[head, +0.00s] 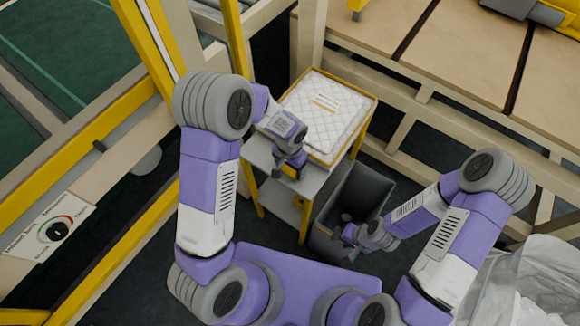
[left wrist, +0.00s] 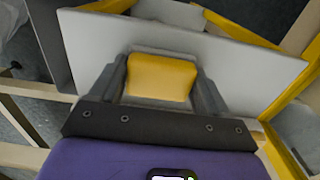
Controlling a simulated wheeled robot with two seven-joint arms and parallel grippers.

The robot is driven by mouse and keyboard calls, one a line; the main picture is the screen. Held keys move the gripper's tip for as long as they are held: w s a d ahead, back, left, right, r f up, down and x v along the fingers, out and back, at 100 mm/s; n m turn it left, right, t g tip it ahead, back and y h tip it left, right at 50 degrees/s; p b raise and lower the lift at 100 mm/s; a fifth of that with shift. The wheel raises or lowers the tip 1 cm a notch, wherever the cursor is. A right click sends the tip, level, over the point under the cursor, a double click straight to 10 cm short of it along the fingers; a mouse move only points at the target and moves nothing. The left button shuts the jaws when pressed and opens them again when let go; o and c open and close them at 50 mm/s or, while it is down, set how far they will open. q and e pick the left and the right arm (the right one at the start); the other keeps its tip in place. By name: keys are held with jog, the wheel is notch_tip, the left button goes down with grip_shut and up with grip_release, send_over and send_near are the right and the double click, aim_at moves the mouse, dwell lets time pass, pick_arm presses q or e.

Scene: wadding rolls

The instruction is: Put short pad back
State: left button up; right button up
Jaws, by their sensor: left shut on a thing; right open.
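My left gripper (head: 292,168) is at the near grey shelf of the cart, just in front of the white quilted pad (head: 324,112). In the left wrist view, the same gripper (left wrist: 162,78) is shut on a yellow block (left wrist: 162,77), with a dark finger on each side. I cannot tell whether this block is the short pad. A light grey panel (left wrist: 240,72) lies right beyond it. My right gripper (head: 352,236) is open and empty, over the near side of the dark grey bin (head: 362,190).
The quilted pad lies in a yellow-edged tray on the cart, with a label on top. Tan work tables (head: 458,48) stand behind. A yellow frame post (head: 150,45) and a dial panel (head: 50,232) are at left. Clear plastic wrapping (head: 530,285) is at lower right.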

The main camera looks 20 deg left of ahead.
pick_arm(q)
jog(key=shift+r, duration=0.1)
jog(key=shift+f, duration=0.2)
jog(key=o, duration=1)
jog(key=shift+r, duration=0.25)
notch_tip(320, 180, up, 12)
jog(key=p, duration=0.3)
jog(key=shift+s+f, duration=0.1)
